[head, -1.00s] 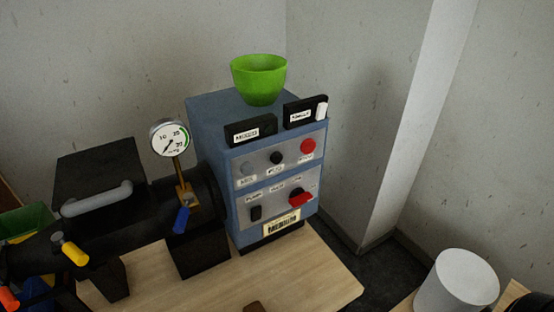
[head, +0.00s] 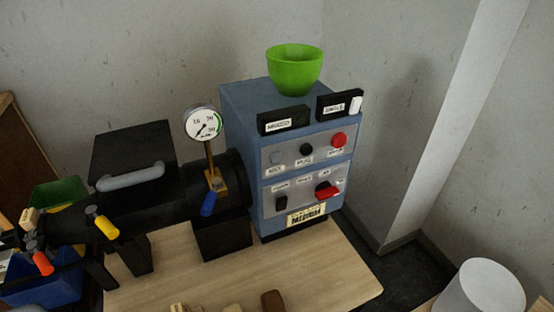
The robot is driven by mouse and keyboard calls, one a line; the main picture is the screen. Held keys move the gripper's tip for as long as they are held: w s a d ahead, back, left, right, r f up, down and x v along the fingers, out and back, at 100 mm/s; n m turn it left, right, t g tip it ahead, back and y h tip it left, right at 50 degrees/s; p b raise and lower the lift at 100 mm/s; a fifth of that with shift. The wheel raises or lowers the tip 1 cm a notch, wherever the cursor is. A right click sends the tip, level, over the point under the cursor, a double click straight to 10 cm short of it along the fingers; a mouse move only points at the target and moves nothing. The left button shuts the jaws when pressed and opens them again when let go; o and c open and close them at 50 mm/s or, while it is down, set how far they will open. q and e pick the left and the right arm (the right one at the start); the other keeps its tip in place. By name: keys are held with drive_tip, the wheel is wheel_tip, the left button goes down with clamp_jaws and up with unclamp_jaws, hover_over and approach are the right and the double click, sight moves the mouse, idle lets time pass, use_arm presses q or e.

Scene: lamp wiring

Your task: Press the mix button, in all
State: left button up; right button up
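A blue control box (head: 236,120) stands on the wooden table with two grey panels on its front. The upper panel has a grey-blue button (head: 277,159) at the left, a black button (head: 306,149) in the middle and a red button (head: 339,139) at the right. The small label under the grey-blue button seems to read MIX, but it is blurred. The lower panel has a black rocker switch (head: 281,203) and a red-handled knob (head: 327,191). Neither of my grippers is in view.
A green bowl (head: 294,70) sits on the box, behind two black labelled displays. A black chamber (head: 150,207) with a pressure gauge (head: 202,123) and coloured valve handles stands left. Bare table (head: 300,270) lies in front. A white cylinder (head: 481,290) stands lower right.

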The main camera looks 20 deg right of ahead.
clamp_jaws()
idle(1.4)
